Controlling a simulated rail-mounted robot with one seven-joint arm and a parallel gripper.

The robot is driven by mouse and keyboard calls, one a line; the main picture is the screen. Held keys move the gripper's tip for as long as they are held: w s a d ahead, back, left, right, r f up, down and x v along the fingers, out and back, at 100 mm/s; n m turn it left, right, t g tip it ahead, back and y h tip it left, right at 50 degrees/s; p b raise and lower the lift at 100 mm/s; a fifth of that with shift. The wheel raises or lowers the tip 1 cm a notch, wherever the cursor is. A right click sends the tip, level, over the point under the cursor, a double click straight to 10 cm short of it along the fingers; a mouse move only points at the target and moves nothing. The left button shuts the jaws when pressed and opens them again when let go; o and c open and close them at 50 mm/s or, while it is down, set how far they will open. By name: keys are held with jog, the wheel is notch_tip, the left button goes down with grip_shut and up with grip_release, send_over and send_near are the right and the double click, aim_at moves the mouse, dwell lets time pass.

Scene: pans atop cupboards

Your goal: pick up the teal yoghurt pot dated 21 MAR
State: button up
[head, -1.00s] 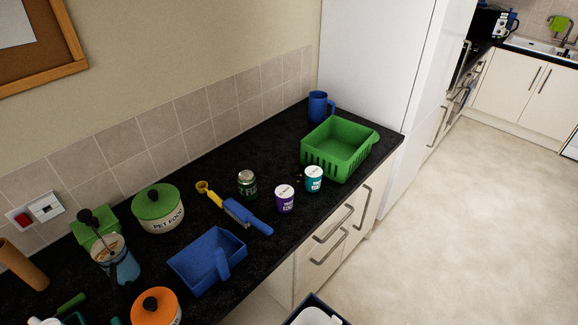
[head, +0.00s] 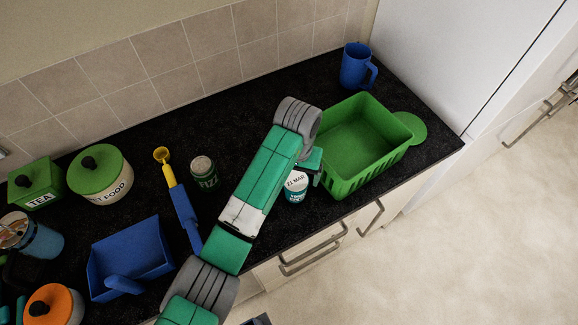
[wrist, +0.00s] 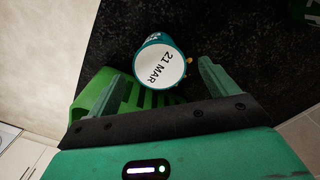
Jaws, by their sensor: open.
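The teal yoghurt pot (head: 294,190) stands upright on the black worktop; its white lid reads 21 MAR. In the wrist view the teal pot (wrist: 158,62) shows lid-on, between and slightly beyond the two fingertips. My gripper (wrist: 161,74) is open, with one finger on each side of the pot and dark gaps visible between. I cannot tell whether either finger touches it. In the head view my gripper (head: 312,168) is at the pot, partly hidden by my arm. The purple pot is not visible now.
A green basket (head: 368,172) stands close to the right of the pot, and its slotted wall shows behind the left finger in the wrist view. A blue jug (head: 356,66) stands behind.

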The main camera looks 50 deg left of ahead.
jog(key=shift+s+d+f, duration=0.1)
jog(key=shift+f, duration=0.1)
notch_tip(320, 180, down, 2)
jog(key=shift+s, duration=0.1)
jog(key=f, duration=0.5)
jog(key=shift+w+f+p, duration=0.2)
jog(key=shift+w+p, duration=0.05)
jog(key=shift+p, duration=0.15)
jog(key=c, duration=1.2)
jog(key=shift+o, duration=0.2)
notch_tip(320, 180, up, 10)
jog(key=shift+r+b, duration=0.1)
jog(key=shift+b, duration=0.2)
